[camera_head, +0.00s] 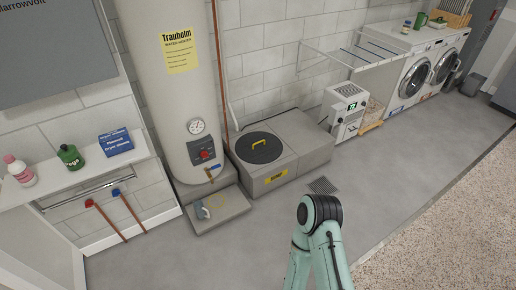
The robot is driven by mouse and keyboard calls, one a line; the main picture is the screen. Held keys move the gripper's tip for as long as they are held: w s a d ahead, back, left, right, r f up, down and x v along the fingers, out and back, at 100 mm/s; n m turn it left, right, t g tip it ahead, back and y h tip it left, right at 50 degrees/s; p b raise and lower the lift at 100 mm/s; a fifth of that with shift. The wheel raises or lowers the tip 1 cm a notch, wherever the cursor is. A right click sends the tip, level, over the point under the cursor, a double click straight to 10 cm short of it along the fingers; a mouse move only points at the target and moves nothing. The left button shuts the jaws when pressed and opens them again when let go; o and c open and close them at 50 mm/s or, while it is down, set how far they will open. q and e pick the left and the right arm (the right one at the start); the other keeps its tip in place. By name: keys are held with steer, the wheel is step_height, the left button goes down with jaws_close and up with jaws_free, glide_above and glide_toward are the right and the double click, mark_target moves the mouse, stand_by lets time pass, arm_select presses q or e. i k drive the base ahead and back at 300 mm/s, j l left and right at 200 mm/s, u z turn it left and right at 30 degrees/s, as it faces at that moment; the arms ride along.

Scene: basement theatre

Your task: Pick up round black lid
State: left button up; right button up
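The round black lid (273,138) lies flat on top of a low grey box (290,166) on the floor, beside the tall water heater. A yellow handle (258,144) crosses the middle of the lid. A small yellow label shows on the box's front. One of my arms, pale green with a dark joint, rises from the bottom edge right of centre, well in front of the lid and apart from it. Neither of my grippers is in view.
The water heater (178,72) stands left of the lid, with a low grey step (222,210) at its foot. A white shelf (75,176) with bottles is at the left. A white appliance (345,105) and washers (415,73) stand right. The grey floor in front is mostly clear.

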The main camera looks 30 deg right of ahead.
mark_target(256, 147)
steer(key=u, duration=0.35)
steer(key=i+l+u, duration=0.1)
steer(key=l+u, duration=0.15)
steer(key=i+l+u, duration=0.2)
steer(key=l, duration=0.2)
steer(key=l+u, duration=0.5)
steer(key=l, duration=0.85)
steer(key=l+u, duration=0.15)
steer(key=l, duration=2.65)
